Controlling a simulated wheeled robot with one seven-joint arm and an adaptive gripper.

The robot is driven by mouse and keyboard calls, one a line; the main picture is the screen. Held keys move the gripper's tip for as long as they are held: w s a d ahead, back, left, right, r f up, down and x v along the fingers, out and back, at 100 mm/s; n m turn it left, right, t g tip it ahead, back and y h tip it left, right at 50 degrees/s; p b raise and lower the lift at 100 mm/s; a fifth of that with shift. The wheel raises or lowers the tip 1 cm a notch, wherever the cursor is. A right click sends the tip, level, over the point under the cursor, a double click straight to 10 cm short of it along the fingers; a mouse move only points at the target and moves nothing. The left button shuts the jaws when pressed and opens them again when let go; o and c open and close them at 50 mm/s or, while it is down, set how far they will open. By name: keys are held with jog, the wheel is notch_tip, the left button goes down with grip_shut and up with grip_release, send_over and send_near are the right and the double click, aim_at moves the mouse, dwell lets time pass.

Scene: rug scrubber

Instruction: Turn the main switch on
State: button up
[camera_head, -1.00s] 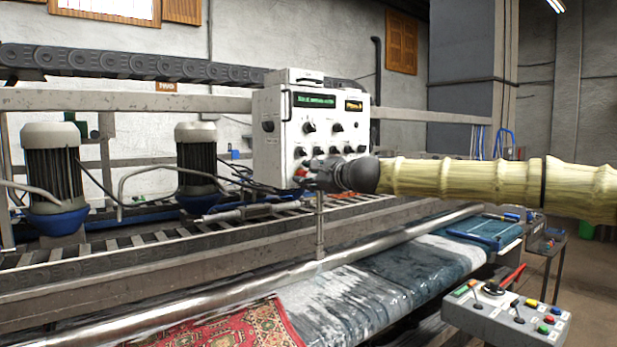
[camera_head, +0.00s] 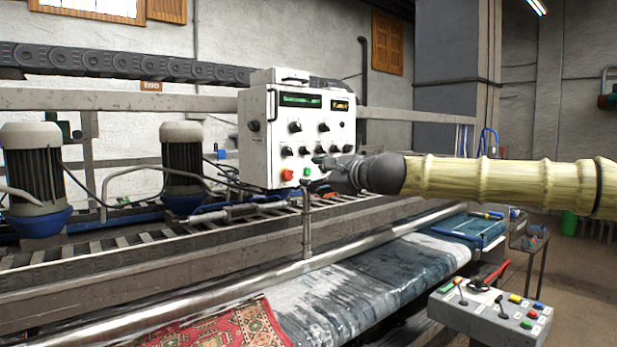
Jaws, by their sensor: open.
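A white control box (camera_head: 262,160) stands at mid-picture behind the rail. Its front carries a green display (camera_head: 300,100), an amber display (camera_head: 341,105) and several black knobs. A red control (camera_head: 288,174) sits low on its front, with a green button (camera_head: 306,172) to its right. A black round control (camera_head: 254,126) is on its left side. No readable label tells which one is the main switch. My gripper (camera_head: 323,172) is open, in front of the box's lower right part, right of the green button. Its fingers are small and dark, and contact cannot be told.
A grey console (camera_head: 480,322) with levers and coloured buttons stands at lower right. A long metal roller (camera_head: 270,278) and a wet rug (camera_head: 350,295) lie below the box. Motors (camera_head: 184,165) stand at left. Air right of the box looks clear around my arm.

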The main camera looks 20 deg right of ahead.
jog(key=shift+v, duration=1.1)
